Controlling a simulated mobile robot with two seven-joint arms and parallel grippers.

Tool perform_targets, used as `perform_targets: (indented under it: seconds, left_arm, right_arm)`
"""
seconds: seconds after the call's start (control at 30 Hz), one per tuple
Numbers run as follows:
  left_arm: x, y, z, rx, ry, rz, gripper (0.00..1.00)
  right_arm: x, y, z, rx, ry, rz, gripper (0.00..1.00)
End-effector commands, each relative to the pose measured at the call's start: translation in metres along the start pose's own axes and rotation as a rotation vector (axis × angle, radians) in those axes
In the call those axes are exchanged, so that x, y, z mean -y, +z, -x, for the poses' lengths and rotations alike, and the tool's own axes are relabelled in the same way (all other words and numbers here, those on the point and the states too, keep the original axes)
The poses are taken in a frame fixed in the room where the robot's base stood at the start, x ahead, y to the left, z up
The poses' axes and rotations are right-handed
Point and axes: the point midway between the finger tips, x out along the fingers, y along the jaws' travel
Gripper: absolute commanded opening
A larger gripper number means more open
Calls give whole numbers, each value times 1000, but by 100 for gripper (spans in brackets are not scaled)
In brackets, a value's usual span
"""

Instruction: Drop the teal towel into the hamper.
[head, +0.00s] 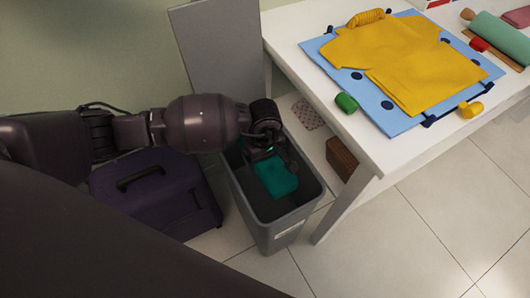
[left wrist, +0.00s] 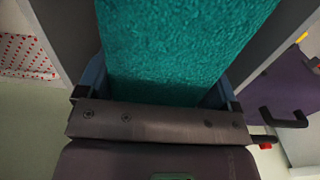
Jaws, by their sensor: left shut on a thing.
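The teal towel (head: 275,177) hangs inside the opening of the grey hamper (head: 268,228), below my left gripper (head: 268,157). The gripper is shut on the towel and sits at the hamper's mouth. In the left wrist view the towel (left wrist: 180,45) fills the middle between the fingers, and part of the hamper's grey wall shows beside it. The hamper's lid (head: 215,50) stands raised behind. The towel's lower end and the hamper floor are hard to tell apart in the shadow. My right gripper is not in view.
A purple case (head: 150,195) with a black handle stands left of the hamper. A white table (head: 375,150) on the right carries a yellow shirt (head: 400,60) on a blue board (head: 318,48). A brown box (head: 341,158) and a patterned cloth (head: 308,114) lie under the table.

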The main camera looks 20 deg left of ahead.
Motion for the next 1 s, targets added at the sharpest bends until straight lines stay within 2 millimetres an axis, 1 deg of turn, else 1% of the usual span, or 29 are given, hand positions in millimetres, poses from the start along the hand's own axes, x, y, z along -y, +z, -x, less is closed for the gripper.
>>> perform_targets:
  seconds: [0.33,1.0]
  left_arm:
    - [0,0,1,0,1,0,73]
    - [0,0,-7,-1,0,0,73]
  right_arm:
    - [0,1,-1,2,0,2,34]
    - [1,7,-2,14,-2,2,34]
